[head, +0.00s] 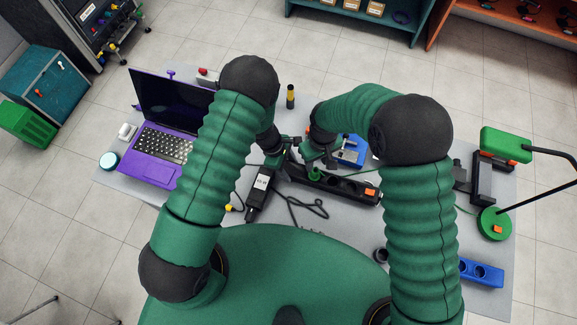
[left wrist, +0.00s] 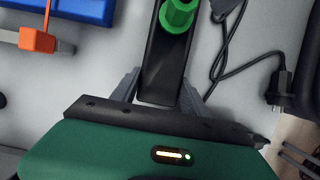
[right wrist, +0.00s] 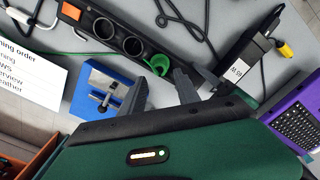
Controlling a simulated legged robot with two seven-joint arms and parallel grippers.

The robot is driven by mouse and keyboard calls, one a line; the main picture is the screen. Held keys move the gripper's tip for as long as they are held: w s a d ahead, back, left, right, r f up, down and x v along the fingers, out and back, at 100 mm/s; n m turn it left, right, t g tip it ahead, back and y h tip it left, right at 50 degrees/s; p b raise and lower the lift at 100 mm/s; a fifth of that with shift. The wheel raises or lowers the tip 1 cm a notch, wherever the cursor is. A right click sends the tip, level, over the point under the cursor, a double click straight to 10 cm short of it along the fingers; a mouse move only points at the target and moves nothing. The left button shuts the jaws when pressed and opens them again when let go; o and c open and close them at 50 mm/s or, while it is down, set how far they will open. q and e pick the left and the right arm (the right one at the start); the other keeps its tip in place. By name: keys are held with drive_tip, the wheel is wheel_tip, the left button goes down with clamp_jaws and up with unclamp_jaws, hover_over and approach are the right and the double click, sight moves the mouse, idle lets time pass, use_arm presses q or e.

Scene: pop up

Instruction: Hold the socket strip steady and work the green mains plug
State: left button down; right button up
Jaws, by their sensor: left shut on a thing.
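The black socket strip (head: 345,187) lies on the grey table in front of me, with round sockets and an orange switch (right wrist: 70,11) at one end. The green mains plug (head: 314,174) is on the strip near its left end. It also shows in the right wrist view (right wrist: 158,64) and left wrist view (left wrist: 178,14). I cannot tell how deep it sits. My left gripper (left wrist: 160,88) is shut on the strip's plain end. My right gripper (right wrist: 158,82) is open, its fingers on either side of the plug's near side, apparently not closed on it.
A black power brick (head: 259,187) with a white label and loose cable lies left of the strip. A blue metal-topped device (head: 351,151) is behind it. A purple laptop (head: 160,150) stands at the left, a green lamp (head: 494,223) and blue socket block (head: 481,272) at the right.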

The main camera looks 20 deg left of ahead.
sight(315, 170)
use_arm(q)
drive_tip(key=shift+d, duration=0.1)
use_arm(e)
wheel_tip(315, 170, down, 4)
drive_tip(key=shift+f, duration=0.2)
drive_tip(key=shift+a+f, duration=0.1)
drive_tip(key=shift+f, duration=0.65)
clamp_jaws()
drive_tip(key=shift+r, duration=0.45)
drive_tip(key=shift+r, duration=2.35)
